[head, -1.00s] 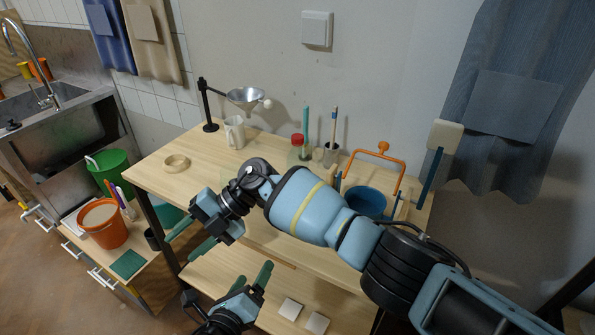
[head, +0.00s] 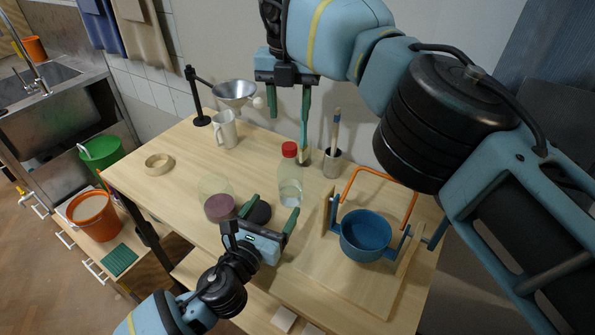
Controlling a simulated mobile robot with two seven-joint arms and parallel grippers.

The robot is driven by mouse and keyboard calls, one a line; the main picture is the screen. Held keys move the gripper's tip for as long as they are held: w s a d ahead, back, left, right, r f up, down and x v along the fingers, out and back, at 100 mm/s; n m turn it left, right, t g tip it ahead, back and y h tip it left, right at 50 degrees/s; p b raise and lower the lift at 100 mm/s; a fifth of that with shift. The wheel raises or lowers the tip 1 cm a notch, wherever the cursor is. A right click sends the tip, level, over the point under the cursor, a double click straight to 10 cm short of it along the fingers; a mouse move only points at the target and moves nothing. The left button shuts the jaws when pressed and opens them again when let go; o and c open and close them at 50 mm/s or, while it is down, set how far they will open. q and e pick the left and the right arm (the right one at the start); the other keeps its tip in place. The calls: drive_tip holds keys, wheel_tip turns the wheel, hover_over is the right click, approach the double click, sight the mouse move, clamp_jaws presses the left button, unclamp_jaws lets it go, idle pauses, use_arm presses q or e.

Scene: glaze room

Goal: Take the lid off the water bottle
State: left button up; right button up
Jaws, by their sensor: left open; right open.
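The water bottle (head: 290,186) is clear and stands upright on the wooden table, with its red lid (head: 289,149) on top. My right gripper (head: 289,112) is open, with its green fingers pointing down. In the picture it is above the lid, apart from it, with nothing between the fingers. My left gripper (head: 261,214) is open and empty, low over the table at the front left of the bottle. Its right finger appears close to the bottle's base; I cannot tell whether they touch.
A blue pot (head: 365,236) in a wooden frame and a cup (head: 332,163) with brushes stand to the right. A mug (head: 225,130) and a tape ring (head: 159,163) are further left.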

sight(285, 189)
use_arm(q)
drive_tip(key=shift+r, duration=0.1)
use_arm(e)
drive_tip(key=shift+s+a+r, duration=0.1)
drive_tip(key=shift+s, duration=0.15)
use_arm(q)
drive_tip(key=shift+w, duration=0.2)
drive_tip(key=shift+x, duration=3.6)
use_arm(e)
drive_tip(key=shift+w, duration=0.1)
use_arm(q)
drive_tip(key=shift+s, duration=0.1)
drive_tip(key=c, duration=1.4)
drive_tip(key=o, duration=1.4)
